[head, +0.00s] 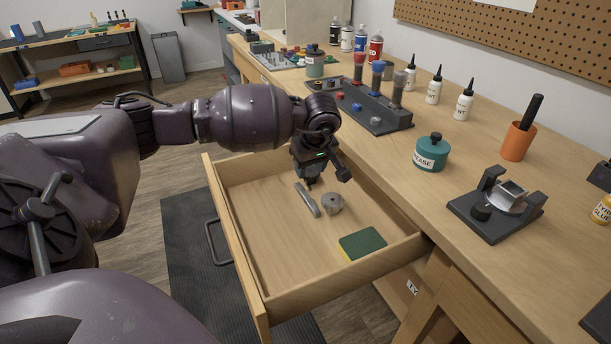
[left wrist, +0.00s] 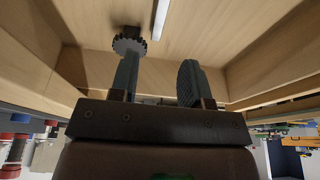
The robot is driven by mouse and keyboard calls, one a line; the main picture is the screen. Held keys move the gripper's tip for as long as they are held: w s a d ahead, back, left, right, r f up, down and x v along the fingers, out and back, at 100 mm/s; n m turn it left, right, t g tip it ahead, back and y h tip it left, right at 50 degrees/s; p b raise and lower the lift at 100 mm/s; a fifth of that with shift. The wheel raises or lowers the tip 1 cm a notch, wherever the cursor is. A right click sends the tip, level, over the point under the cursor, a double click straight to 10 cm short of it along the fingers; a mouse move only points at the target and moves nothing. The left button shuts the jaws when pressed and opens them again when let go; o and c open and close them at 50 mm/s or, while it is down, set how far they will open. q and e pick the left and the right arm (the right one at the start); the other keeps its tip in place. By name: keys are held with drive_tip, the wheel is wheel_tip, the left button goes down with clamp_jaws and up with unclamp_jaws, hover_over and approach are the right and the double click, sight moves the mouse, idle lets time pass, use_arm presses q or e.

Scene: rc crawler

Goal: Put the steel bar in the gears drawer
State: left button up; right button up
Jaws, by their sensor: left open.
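The steel bar (head: 307,199) is a thin grey strip lying on the floor of the open wooden drawer (head: 262,264). A grey toothed gear (head: 332,204) lies close to its right. My left gripper (head: 327,179) points down over the drawer, just behind the bar and gear, open and with nothing between its fingers. In the left wrist view the bar (left wrist: 161,18) shows beyond the open fingers (left wrist: 157,76), and the gear (left wrist: 128,43) shows past the left fingertip. No drawer label naming gears is readable. My right gripper is not in view.
A green and yellow sponge (head: 362,244) lies in the drawer's near right corner. The drawer's left floor is bare. On the workbench (head: 441,200) stand a teal grease tub (head: 431,155), a dark fixture (head: 495,208), an orange cup (head: 517,142) and several bottles.

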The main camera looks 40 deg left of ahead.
use_arm(q)
drive_tip(key=w+p+v, duration=0.1)
drive_tip(key=v, duration=0.6)
drive_tip(key=shift+s, duration=0.55)
drive_tip(key=shift+r, duration=0.1)
